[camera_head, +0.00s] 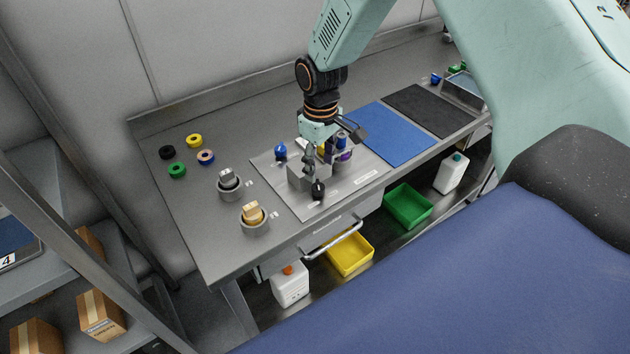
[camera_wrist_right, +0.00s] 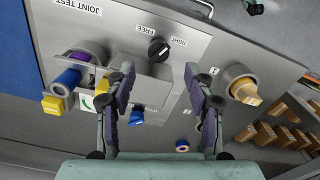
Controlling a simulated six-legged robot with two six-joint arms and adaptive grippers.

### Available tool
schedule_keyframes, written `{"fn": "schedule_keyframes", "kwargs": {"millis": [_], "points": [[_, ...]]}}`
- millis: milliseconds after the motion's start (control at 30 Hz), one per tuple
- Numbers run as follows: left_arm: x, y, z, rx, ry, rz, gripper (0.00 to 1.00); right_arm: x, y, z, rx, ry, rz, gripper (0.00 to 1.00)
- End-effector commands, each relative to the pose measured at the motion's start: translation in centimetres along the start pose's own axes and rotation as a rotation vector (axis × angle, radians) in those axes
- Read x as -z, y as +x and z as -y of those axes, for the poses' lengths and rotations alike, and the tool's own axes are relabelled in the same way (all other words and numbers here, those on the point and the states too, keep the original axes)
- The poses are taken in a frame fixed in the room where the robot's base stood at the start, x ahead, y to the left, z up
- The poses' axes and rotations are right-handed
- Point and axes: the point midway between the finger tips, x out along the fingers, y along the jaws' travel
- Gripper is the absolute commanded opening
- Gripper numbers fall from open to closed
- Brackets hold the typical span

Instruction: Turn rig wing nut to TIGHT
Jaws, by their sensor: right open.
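The black wing nut (camera_wrist_right: 158,49) sits on the grey rig plate (camera_wrist_right: 200,43), beside the FREE and TIGHT labels. I cannot tell clearly which label it points to. It also shows in the head view (camera_head: 318,190), near the front of the plate (camera_head: 286,187). My right gripper (camera_wrist_right: 160,98) is open, its two fingers spread apart over a grey block (camera_wrist_right: 150,83) on the plate. The wing nut lies beyond the fingertips in the wrist view and is not touched. In the head view my right gripper (camera_head: 313,165) hangs down over the plate. My left gripper is not in view.
A blue knob (camera_head: 281,151) stands on the plate behind the block. A purple and blue joint test part (camera_wrist_right: 75,70) is beside the gripper. Two grey cups (camera_head: 255,224) (camera_head: 229,190) hold blocks at the left. Coloured rings (camera_head: 195,141) and a blue mat (camera_head: 384,134) lie on the bench.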

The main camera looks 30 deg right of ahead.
Motion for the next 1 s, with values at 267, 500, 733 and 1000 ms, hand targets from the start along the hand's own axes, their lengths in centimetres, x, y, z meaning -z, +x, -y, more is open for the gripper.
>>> {"fn": "schedule_keyframes", "kwargs": {"millis": [267, 500, 733, 1000], "points": [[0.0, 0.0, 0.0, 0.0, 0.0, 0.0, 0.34, 0.0, 4.5, 0.1, 0.0, -0.001, 0.002, 0.54], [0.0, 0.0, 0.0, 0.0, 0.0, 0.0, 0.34, 0.3, 6.6, 0.2, -0.001, -0.003, -0.001, 0.54], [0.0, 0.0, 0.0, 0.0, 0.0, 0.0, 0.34, 0.5, 6.9, 0.2, 0.0, -0.003, -0.001, 0.54], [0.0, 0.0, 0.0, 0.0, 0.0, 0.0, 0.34, 0.5, 6.9, 0.2, 0.0, -0.003, -0.001, 0.37]]}}
